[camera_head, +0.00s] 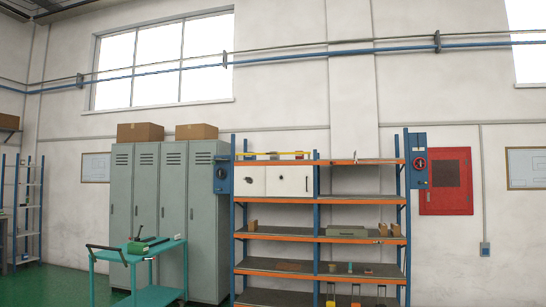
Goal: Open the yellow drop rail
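A thin yellow bar (262,154), which looks like the yellow drop rail, runs level across the top of the left bay of the blue and orange shelving. It sits just above a white panel (288,181) with small dark marks. A small reddish thing shows near the bar's right end, too small to make out. How the bar is held at its ends cannot be told at this distance. Neither of my grippers is in view.
The shelving (290,235) holds small items on several orange-edged shelves. Blue boxes (222,174) (416,160) flank it. Grey lockers (160,215) stand left, with a teal cart (157,298) in front. A red wall cabinet (446,182) hangs right. Green floor shows at lower left.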

